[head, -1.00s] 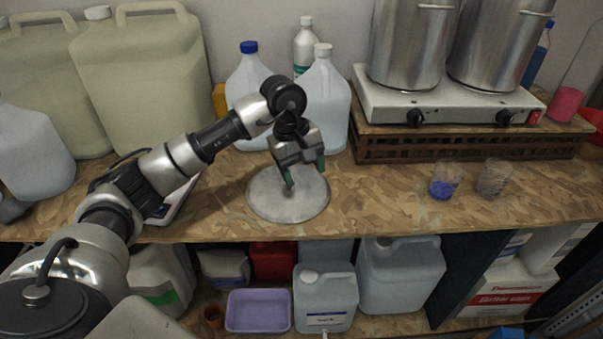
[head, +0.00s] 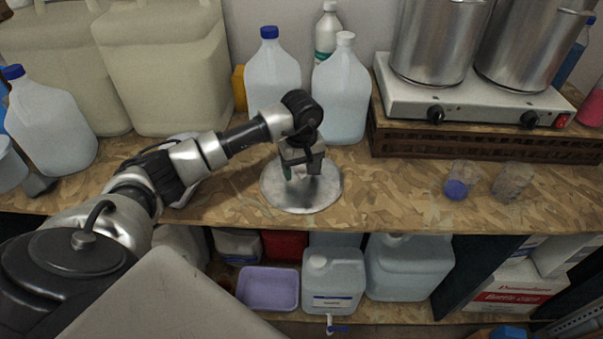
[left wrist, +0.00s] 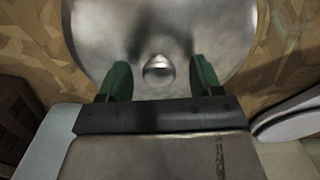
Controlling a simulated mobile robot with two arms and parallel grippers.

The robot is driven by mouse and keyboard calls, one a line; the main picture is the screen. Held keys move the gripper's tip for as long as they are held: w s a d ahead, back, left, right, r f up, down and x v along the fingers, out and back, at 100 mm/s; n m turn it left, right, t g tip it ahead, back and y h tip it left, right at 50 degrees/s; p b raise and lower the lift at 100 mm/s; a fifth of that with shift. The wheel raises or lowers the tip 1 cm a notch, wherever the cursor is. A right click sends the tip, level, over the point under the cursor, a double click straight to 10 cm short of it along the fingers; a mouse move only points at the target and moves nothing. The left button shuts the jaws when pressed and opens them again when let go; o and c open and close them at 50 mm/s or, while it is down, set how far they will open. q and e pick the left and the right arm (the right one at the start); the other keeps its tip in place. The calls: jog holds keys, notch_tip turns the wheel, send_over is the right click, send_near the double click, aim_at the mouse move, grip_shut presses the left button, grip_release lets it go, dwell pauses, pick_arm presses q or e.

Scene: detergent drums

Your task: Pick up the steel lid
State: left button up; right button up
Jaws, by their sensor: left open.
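The steel lid (head: 326,196) is a round grey disc lying flat on the wooden shelf top. In the left wrist view the lid (left wrist: 215,30) fills the upper middle, with its round knob (left wrist: 158,71) near the centre. My left gripper (head: 302,175) is over the lid, pointing down. In the left wrist view its two green fingertips (left wrist: 158,80) are apart, one on each side of the knob, with a gap on both sides. The gripper hides part of the lid in the head view. My right gripper is not in view.
Two clear jugs (head: 342,95) with blue and white caps stand behind the lid. A hotplate (head: 460,103) with steel pots is on a rack at right. Two small glasses (head: 511,182) stand right of the lid. The shelf's front edge is close to the lid.

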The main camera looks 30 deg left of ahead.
pick_arm(q)
jog(key=shift+w+f, duration=0.1)
jog(key=shift+f, duration=0.5)
jog(key=shift+r, duration=0.1)
jog(key=c, duration=1.1)
jog(key=shift+c, duration=0.2)
